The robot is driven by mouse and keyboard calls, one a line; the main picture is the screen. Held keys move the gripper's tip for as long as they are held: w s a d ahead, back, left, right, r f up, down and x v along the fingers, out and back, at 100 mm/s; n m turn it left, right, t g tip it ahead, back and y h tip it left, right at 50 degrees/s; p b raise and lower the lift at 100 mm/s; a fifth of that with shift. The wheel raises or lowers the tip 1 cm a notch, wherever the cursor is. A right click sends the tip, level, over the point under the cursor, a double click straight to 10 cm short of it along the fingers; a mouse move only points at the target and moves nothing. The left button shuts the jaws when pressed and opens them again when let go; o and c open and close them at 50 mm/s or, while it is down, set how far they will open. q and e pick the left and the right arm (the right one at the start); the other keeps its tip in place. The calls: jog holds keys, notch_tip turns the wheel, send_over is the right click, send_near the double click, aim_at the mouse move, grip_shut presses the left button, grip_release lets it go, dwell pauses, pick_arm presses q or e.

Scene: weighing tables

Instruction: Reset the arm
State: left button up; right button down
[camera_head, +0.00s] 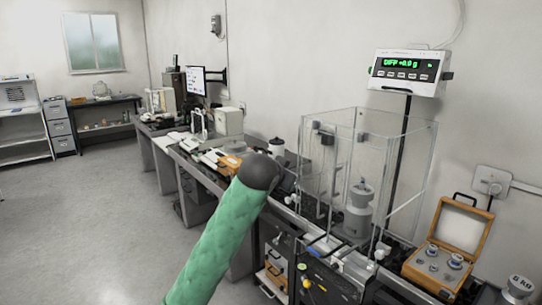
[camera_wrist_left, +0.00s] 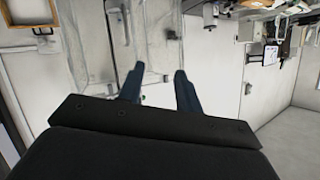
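My left gripper (camera_wrist_left: 159,74) shows in the left wrist view. Its two dark fingers stand apart with nothing between them. They point toward a pale wall and a clear glass enclosure, and no contact shows. In the head view a green arm link (camera_head: 218,240) with a dark rounded end (camera_head: 260,172) rises from the bottom across the bench edge. The left gripper itself does not show in the head view. My right gripper is in neither view.
A glass enclosure (camera_head: 330,160) holding a grey weight (camera_head: 358,208) stands on the right bench. A display (camera_head: 410,72) on a post reads "DIFF +0.0 g". An open wooden weight box (camera_head: 430,265) sits at the right. The floor (camera_head: 100,215) at left is clear.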

pick_arm(q)
jog(key=s+a+f+n+g+y, duration=0.1)
jog(key=s+a+f+n+g, duration=0.1)
jog(key=s+a+f, duration=0.75)
jog(key=s+a+f+n+g+y, duration=0.15)
jog(key=s+f, duration=0.35)
jog(key=f, duration=0.9)
jog(key=s+a+f+n+g+y, duration=0.1)
jog(key=s+a+f+n, duration=0.1)
jog(key=s+a+f, duration=0.75)
jog(key=s+f+g, duration=0.6)
jog(key=s+f, duration=1.8)
jog(key=s, duration=0.3)
jog(key=shift+s+d+f+n, duration=0.15)
jog(key=shift+d+f+n, duration=0.1)
jog(key=shift+f+n, duration=0.1)
jog(key=shift+g+y, duration=0.25)
